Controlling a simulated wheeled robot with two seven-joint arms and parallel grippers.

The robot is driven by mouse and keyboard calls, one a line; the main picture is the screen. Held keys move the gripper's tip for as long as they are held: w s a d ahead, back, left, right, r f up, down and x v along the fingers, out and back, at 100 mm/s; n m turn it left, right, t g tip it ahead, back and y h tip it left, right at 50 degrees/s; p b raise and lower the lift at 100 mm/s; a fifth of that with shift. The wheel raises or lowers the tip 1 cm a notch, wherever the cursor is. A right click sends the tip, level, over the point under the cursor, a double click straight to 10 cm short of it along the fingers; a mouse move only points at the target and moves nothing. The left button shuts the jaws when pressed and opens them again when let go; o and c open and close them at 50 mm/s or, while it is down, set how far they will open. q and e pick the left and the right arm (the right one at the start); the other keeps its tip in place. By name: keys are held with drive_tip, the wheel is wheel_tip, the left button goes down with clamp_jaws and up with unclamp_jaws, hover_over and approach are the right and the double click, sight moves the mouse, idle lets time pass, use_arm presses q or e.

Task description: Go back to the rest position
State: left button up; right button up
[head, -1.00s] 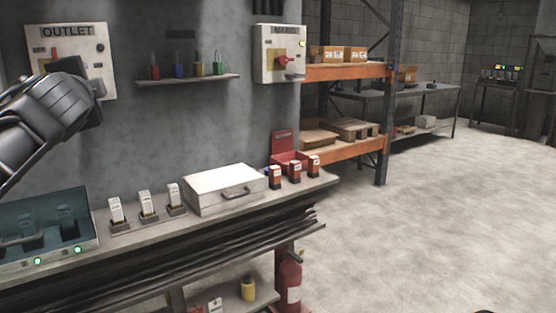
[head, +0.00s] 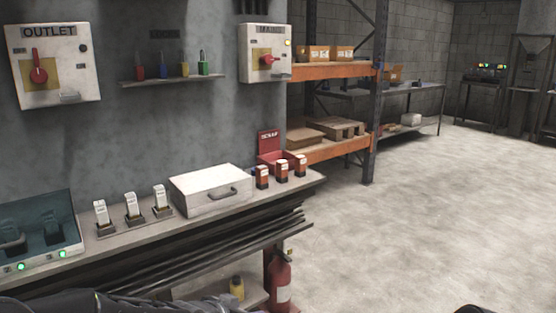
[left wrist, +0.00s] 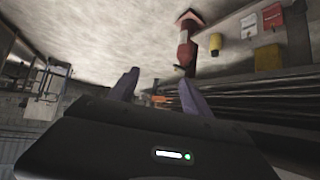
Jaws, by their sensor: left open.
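My left gripper (left wrist: 156,82) shows in the left wrist view with its two fingers apart and nothing between them. In the head view only part of my left arm (head: 130,304) shows, low along the bottom left edge, below the wall shelf bench; its fingertips cannot be made out there. The outlet switch box (head: 54,64) is on the wall at upper left, with a red handle upright and clear of the arm. My right gripper is not in view.
The bench (head: 110,243) holds a white case (head: 210,190), several small devices and a teal charger box (head: 40,232). A red fire extinguisher (head: 281,282) stands below its right end. Open floor (head: 430,210) lies to the right.

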use_arm(q)
drive_tip(key=s+d+f+n+g, duration=0.1)
drive_tip(key=s+f+n+g, duration=0.35)
drive_tip(key=s+f, duration=1.15)
drive_tip(key=s+f+n+g, duration=0.1)
drive_tip(key=s+f+g, duration=0.1)
drive_tip(key=s+f, duration=0.5)
drive_tip(key=s+f+n+g, duration=0.2)
drive_tip(key=s+f, duration=0.4)
drive_tip(key=s, duration=0.4)
wheel_tip(320, 180, up, 19)
drive_tip(key=s+p, duration=0.1)
drive_tip(key=p, duration=1.8)
drive_tip(key=shift+y, duration=0.3)
